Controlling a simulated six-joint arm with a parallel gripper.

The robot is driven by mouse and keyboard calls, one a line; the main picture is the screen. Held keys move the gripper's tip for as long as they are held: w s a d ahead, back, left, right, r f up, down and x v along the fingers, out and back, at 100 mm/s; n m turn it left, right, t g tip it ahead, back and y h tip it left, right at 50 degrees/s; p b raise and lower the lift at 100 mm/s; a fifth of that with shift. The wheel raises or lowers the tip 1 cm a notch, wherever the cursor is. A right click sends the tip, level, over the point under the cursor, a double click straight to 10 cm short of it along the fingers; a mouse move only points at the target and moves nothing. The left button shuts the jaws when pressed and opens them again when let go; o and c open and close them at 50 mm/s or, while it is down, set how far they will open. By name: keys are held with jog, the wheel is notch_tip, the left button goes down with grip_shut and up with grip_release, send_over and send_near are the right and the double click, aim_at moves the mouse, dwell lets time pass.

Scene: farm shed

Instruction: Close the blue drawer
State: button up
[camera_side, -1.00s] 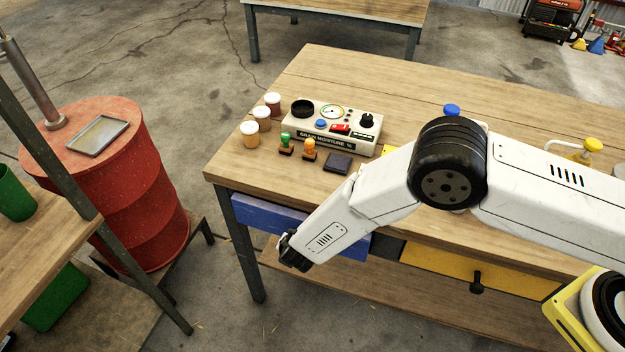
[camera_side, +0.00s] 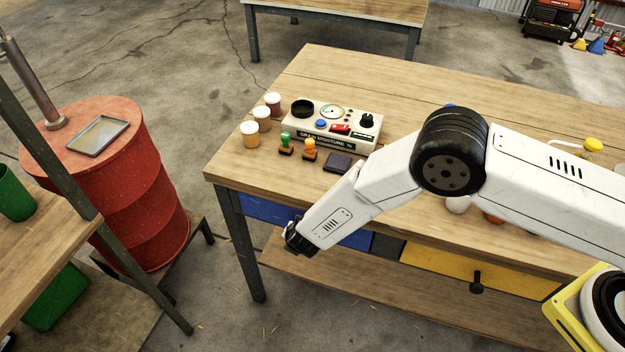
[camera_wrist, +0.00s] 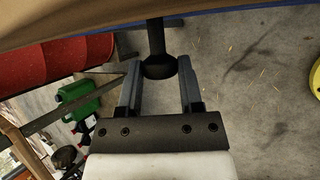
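The blue drawer (camera_side: 262,211) is under the left part of the workbench top. Its front sits close in beneath the bench edge; I cannot tell if it is fully flush. My gripper (camera_side: 290,238) is at the drawer front in the side view and hides its middle. In the wrist view, my gripper (camera_wrist: 161,82) is open, with its two fingers apart. The drawer's black knob (camera_wrist: 160,66) is between the fingertips, with gaps on both sides. A thin blue edge of the drawer (camera_wrist: 232,17) shows at the top of the wrist view.
A yellow drawer (camera_side: 440,263) with a black knob is to the right. The workbench (camera_side: 240,180) carries a grain moisture meter (camera_side: 330,125), jars and stamps. A lower shelf (camera_side: 350,283) runs beneath.

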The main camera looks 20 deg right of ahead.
jog(key=o, duration=0.7)
jog(key=shift+r, duration=0.1)
jog(key=shift+v, duration=3.45)
